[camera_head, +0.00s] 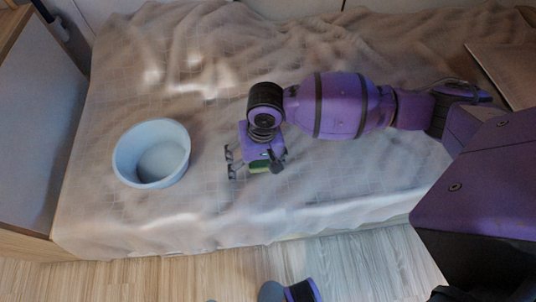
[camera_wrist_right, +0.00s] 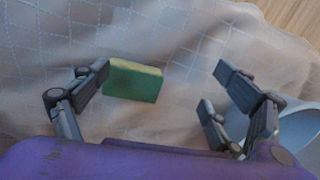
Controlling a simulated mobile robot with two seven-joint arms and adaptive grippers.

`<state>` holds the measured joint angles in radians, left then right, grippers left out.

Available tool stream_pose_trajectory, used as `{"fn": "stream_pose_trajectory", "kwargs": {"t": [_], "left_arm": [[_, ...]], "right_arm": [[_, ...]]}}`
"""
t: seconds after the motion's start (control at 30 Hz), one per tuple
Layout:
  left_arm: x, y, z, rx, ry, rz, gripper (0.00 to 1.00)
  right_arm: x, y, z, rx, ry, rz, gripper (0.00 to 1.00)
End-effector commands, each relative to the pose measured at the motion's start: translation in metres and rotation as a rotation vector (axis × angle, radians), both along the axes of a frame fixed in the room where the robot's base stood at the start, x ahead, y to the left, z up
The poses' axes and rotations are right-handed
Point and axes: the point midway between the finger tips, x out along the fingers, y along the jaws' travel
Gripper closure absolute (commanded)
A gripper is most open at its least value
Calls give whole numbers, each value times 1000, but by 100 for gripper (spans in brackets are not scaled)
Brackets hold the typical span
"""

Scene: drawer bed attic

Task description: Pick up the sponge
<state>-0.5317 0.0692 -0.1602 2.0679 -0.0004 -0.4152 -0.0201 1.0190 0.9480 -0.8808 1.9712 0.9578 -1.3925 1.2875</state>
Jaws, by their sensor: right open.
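The sponge (camera_wrist_right: 133,81) is a green and yellow block lying on the beige bed cover in the right wrist view. In the head view only a green strip of the sponge (camera_head: 259,166) shows, mostly hidden under my right gripper (camera_head: 232,162). In the right wrist view my right gripper (camera_wrist_right: 165,72) is open, its two fingers wide apart. The sponge shows between them, close beside the left finger and well away from the right finger. I cannot tell whether that finger touches it.
A light blue bowl (camera_head: 152,153) stands on the bed left of my right gripper, and its rim shows in the right wrist view (camera_wrist_right: 302,130). The bed cover (camera_head: 210,215) is wrinkled. A cabinet (camera_head: 38,125) stands at the left. Wooden floor (camera_head: 150,280) lies along the front.

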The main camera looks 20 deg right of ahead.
Motion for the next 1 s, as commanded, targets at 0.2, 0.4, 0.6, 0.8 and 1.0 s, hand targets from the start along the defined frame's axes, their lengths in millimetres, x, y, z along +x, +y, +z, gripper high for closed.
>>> {"fn": "stream_pose_trajectory", "kwargs": {"t": [0.2, 0.4, 0.6, 0.8, 1.0], "left_arm": [[2, 2, -10, 6, -4, -3, 60], [9, 0, -11, 2, -17, -6, 60], [7, -1, -17, -1, -13, -4, 60], [2, 0, -25, -2, 0, 0, 60], [0, 0, -26, -2, 4, 2, 60]], "right_arm": [[27, -31, 22, -118, 12, -85, 12], [30, -34, 9, -132, 16, -101, 12], [33, -33, -16, -130, 14, -99, 12], [35, -32, -44, -129, 12, -97, 12], [35, -32, -50, -129, 10, -97, 12]]}}
